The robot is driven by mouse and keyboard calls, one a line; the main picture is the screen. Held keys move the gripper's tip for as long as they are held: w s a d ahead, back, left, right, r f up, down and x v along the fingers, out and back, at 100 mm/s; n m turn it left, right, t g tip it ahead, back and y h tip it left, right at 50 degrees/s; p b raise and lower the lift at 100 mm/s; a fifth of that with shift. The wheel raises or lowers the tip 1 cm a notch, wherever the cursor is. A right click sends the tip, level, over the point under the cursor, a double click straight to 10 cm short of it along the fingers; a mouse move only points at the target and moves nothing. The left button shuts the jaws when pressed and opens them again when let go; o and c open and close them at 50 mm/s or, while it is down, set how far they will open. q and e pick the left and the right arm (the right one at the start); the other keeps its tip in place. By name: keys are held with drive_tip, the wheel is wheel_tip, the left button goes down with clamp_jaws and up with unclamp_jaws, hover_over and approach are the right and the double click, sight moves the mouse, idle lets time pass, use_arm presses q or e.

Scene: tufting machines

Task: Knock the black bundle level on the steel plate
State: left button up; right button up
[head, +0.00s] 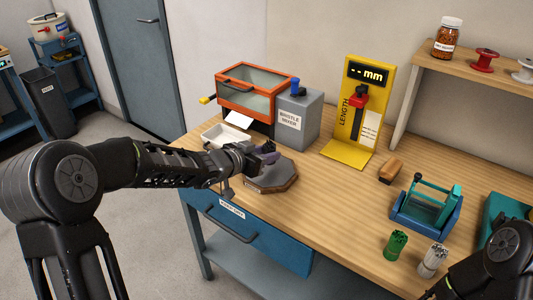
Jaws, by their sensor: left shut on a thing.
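The steel plate (272,180) is a grey many-sided slab on the wooden bench, near its front left edge. My left gripper (262,157) reaches in from the left and is over the back of the plate. It is shut on a small dark, purplish thing, which I take to be the black bundle (268,157). The fingers hide most of it, so I cannot tell whether its end touches the plate or is level. Only a part of my right arm shows at the bottom right corner; its gripper is out of view.
Behind the plate stand a white tray (226,136), a grey bristle mixer box (298,118) and an orange-framed box (262,88). A yellow length gauge (350,145), wooden block (390,170), blue-green fixture (427,208), green bundle (395,246) and whitish bundle (432,261) are further right.

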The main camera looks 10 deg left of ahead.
idle(0.3)
use_arm(q)
wheel_tip(320, 180, down, 4)
drive_tip(key=b, duration=0.3)
drive_tip(key=shift+r+p, duration=0.45)
drive_tip(key=shift+r, duration=0.15)
drive_tip(key=shift+c, duration=1)
wheel_tip(320, 180, up, 3)
drive_tip(key=p, duration=0.3)
drive_tip(key=shift+f, duration=0.1)
wheel_tip(320, 180, down, 4)
drive_tip(key=b, duration=0.3)
wheel_tip(320, 180, up, 4)
drive_tip(key=p, duration=0.3)
drive_tip(key=shift+p, duration=0.35)
clamp_jaws()
